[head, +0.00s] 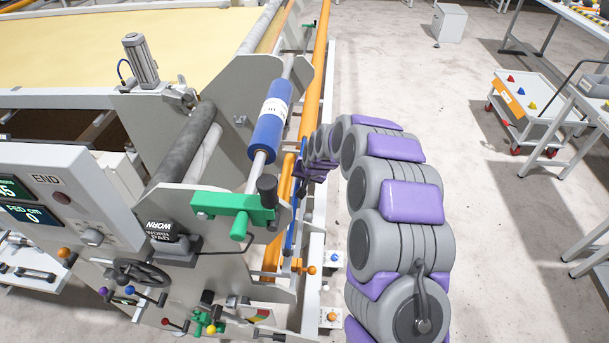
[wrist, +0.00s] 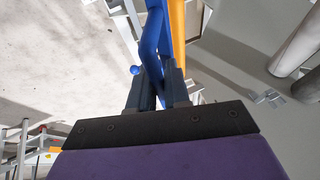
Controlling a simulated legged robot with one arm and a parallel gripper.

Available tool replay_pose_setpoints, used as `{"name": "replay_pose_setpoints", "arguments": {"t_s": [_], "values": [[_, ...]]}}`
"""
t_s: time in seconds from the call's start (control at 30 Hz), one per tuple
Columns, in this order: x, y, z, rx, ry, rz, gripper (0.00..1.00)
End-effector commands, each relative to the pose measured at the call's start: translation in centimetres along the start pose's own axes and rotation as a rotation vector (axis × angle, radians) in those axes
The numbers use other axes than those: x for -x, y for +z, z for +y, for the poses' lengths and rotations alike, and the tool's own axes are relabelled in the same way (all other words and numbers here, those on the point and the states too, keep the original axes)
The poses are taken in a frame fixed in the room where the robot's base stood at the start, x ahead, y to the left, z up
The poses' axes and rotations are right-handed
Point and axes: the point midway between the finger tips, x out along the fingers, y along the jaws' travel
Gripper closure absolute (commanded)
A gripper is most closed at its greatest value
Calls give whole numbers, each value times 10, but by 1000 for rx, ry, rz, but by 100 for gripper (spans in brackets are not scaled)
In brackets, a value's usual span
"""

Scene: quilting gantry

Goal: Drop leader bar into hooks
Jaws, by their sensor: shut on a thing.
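A silver bar with a blue sleeve (head: 270,118), probably the leader bar, runs along the machine's near end in the head view. Its near end is at a green hook-like bracket (head: 232,203); another green piece (head: 309,27) is at the far end. I cannot tell whether the bar is seated. My gripper (wrist: 158,76) is shut on a blue bar-like part (wrist: 152,40) in the wrist view. A blue strip (head: 290,235) shows below my wrist in the head view; I cannot tell whether it is the same part. My arm hides much of my gripper there.
An orange rail (head: 321,60) runs along the machine's side, and also shows behind the blue part in the wrist view (wrist: 177,30). Grey side plates (head: 225,95) stand close by. The floor (head: 400,70) right of the machine is clear up to a low trolley (head: 525,100).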

Motion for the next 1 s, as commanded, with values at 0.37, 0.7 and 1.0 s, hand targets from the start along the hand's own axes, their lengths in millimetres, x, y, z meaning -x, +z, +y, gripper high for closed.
{"name": "replay_pose_setpoints", "arguments": {"t_s": [0.37, 0.7, 1.0], "values": [[-5, 5, -3, 3, 3, -6, 100], [-3, 3, 2, 0, 0, -4, 62], [-2, 3, 4, -2, -1, -6, 54]]}}
